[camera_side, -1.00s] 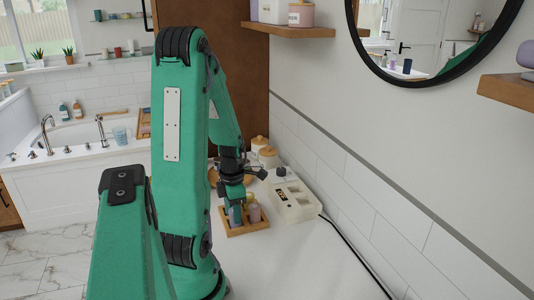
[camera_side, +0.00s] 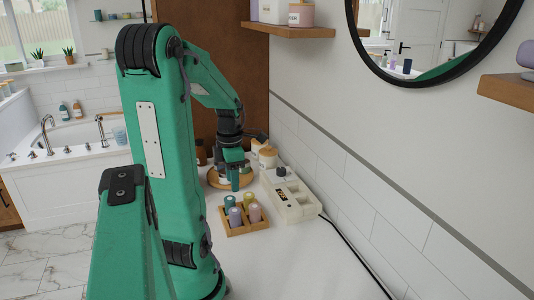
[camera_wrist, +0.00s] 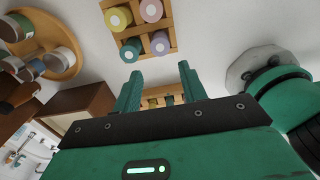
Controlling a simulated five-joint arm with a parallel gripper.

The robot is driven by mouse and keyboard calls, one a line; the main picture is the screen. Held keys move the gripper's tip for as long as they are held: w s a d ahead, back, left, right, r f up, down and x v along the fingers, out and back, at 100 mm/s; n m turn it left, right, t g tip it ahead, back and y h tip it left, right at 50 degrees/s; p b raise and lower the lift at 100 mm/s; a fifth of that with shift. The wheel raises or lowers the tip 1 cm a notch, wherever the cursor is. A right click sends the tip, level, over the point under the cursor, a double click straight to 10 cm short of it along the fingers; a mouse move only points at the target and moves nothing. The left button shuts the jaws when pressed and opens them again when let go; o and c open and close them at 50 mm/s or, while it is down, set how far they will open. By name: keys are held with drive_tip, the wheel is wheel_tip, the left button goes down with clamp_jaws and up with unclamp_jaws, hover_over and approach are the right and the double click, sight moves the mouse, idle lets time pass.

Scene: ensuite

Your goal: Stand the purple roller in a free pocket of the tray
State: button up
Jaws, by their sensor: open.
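The purple roller (camera_side: 235,217) stands upright in a pocket of the wooden tray (camera_side: 243,233), at the near left in the side view. Teal (camera_side: 229,203), yellow-green (camera_side: 249,200) and pink (camera_side: 254,213) rollers stand in the same tray. In the wrist view the purple roller (camera_wrist: 160,43) is seen in the tray with the other three. My gripper (camera_side: 236,183) is open and empty, raised behind the tray and clear of the rollers. Its two fingers (camera_wrist: 158,76) are apart in the wrist view, with nothing held between them.
A round wooden tray (camera_side: 216,183) with jars stands behind the roller tray, partly hidden by my gripper. A cream box (camera_side: 290,200) with a dark knob and a cable stands to the right by the wall. The white counter in front (camera_side: 275,265) is clear.

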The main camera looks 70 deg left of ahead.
drive_tip(key=shift+r, duration=0.3)
idle(0.5)
drive_tip(key=w+d+r+m+t, duration=0.2)
drive_tip(key=d+m, duration=0.6)
drive_tip(key=m, duration=0.4)
drive_tip(key=w+d+r+m+t, duration=0.1)
drive_tip(key=d+r+m, duration=0.3)
drive_tip(key=d+m, duration=0.4)
drive_tip(key=w+d+r+m+t, duration=0.2)
drive_tip(key=d+m, duration=0.6)
drive_tip(key=m, duration=0.8)
drive_tip(key=shift+w+d+r+t, duration=0.3)
drive_tip(key=shift+w+r, duration=0.1)
drive_tip(key=shift+w, duration=0.65)
